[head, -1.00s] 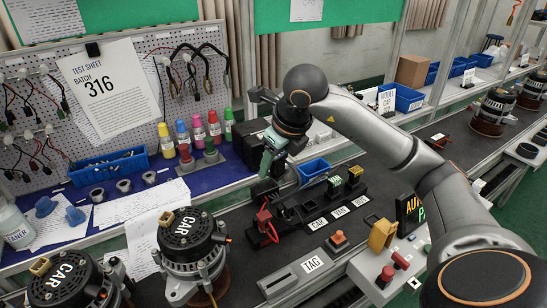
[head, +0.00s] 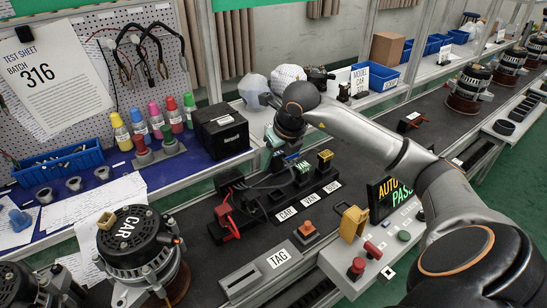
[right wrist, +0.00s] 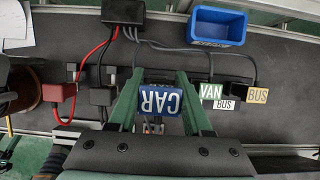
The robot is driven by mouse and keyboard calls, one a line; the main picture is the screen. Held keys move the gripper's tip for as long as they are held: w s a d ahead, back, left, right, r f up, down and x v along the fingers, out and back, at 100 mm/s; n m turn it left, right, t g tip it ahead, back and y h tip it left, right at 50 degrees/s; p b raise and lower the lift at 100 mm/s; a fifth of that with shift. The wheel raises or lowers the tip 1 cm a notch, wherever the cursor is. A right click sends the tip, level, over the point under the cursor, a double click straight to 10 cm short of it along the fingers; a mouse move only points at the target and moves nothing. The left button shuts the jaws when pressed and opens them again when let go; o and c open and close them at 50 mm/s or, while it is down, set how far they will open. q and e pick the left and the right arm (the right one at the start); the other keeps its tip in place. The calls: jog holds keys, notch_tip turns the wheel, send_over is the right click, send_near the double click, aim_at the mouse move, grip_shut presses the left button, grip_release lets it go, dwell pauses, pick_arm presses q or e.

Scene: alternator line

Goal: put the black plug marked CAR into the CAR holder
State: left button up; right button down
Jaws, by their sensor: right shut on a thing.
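My right gripper (right wrist: 160,108) is shut on the plug marked CAR (right wrist: 160,100), whose blue label reads upside down between the two green fingers in the right wrist view. In the head view my right gripper (head: 276,152) hangs by the row of black holders; the plug in it is hard to make out there. The CAR holder, behind the CAR label (head: 286,214), is the nearest of the row. Whether the plug touches it cannot be told; the gripper covers that spot in the wrist view. My left gripper is not in view.
The VAN plug (right wrist: 210,92) and BUS plug (right wrist: 257,96) are beside my fingers. A red plug (right wrist: 58,92) and cables run to a black box (right wrist: 123,12). A blue bin (right wrist: 218,27) lies behind. An alternator (head: 135,245) stands at front left.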

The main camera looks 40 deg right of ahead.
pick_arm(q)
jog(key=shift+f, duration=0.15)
pick_arm(e)
jog(key=shift+f+b, duration=0.5)
jog(key=shift+b, duration=0.05)
notch_tip(320, 180, down, 3)
jog(key=b, duration=0.2)
jog(key=shift+f+b, duration=0.15)
jog(key=shift+b, duration=0.2)
jog(key=shift+f+b, duration=0.6)
jog(key=shift+f, duration=0.15)
pick_arm(q)
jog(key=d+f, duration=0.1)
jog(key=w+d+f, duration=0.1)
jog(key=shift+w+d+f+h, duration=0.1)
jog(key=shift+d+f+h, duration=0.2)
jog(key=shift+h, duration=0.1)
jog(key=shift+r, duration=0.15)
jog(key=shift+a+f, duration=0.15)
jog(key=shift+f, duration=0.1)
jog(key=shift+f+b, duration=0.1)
jog(key=shift+b, duration=0.25)
pick_arm(e)
jog(key=shift+f, duration=0.15)
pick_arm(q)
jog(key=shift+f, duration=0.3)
pick_arm(e)
jog(key=shift+f, duration=0.35)
